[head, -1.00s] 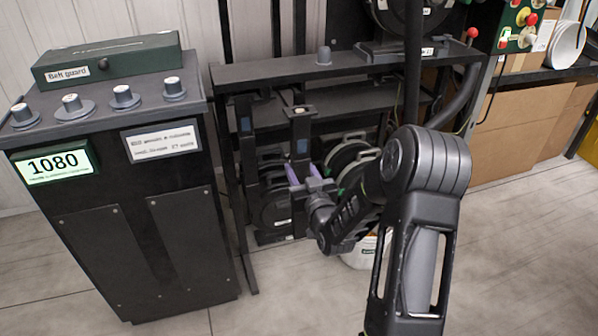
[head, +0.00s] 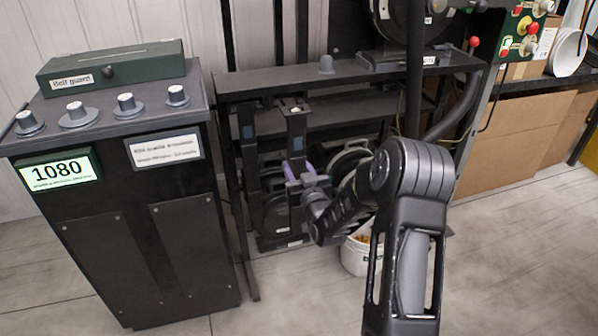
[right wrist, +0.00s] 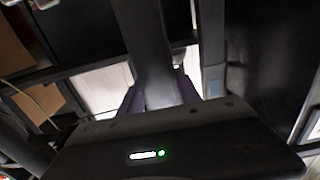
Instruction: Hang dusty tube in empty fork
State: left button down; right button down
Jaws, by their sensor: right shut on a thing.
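My right gripper (head: 299,172), with purple finger pads, is shut on a dark upright tube (head: 297,127) in front of the black rack. The tube has a wider top end and a blue patch on its side. In the right wrist view the tube (right wrist: 153,45) stands between the two purple fingers. The empty fork is not clearly distinguishable. My left gripper is not in view.
A dark cabinet (head: 130,240) with a 1080 display and several knobs stands at left. Round reels (head: 350,155) sit under the rack, with a white bucket (head: 354,258) below my right arm. Cardboard (head: 500,150) stands at right. The front floor is clear.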

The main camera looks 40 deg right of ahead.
jog(key=shift+x, duration=1.35)
jog(key=b+x, duration=0.4)
jog(key=x, duration=0.4)
jog(key=shift+w, duration=0.15)
jog(key=shift+d+b, duration=0.1)
jog(key=shift+b, duration=0.5)
jog(key=shift+f+b, duration=0.3)
jog(key=shift+b, duration=0.15)
